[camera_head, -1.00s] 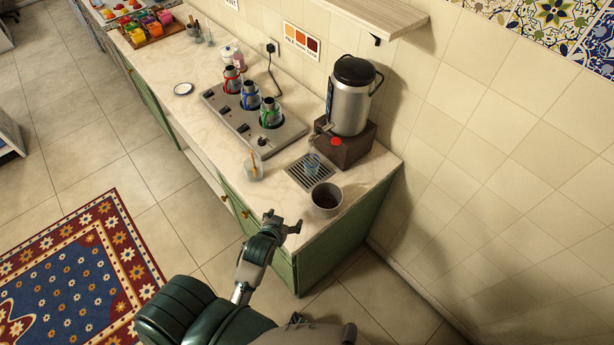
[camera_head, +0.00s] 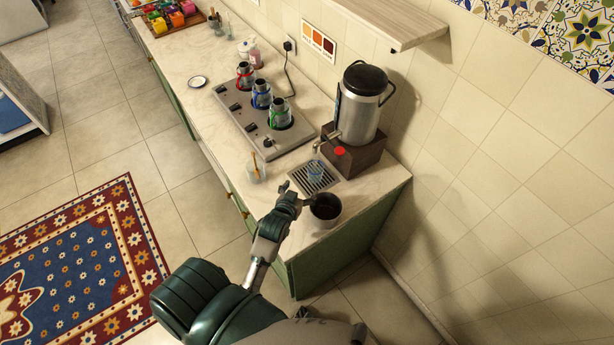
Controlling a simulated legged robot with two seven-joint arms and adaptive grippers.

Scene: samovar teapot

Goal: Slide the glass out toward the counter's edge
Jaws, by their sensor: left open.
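A small clear bluish glass (camera_head: 316,168) stands upright on the slotted drip tray (camera_head: 309,184), below the samovar's tap. My left gripper (camera_head: 298,192) is open over the counter, on the near side of the drip tray. Its fingers point toward the glass, and a gap shows between them and the glass. The right-hand finger overlaps the rim of the dark-filled bowl in the picture; I cannot tell if they touch. My right gripper is not in view.
The silver samovar (camera_head: 359,103) stands on a brown base behind the glass. A grey bowl (camera_head: 326,211) with dark contents sits at right of the gripper. A cup with a stirrer (camera_head: 256,168) stands to the left. The pale counter (camera_head: 227,162) has bare room along its front edge.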

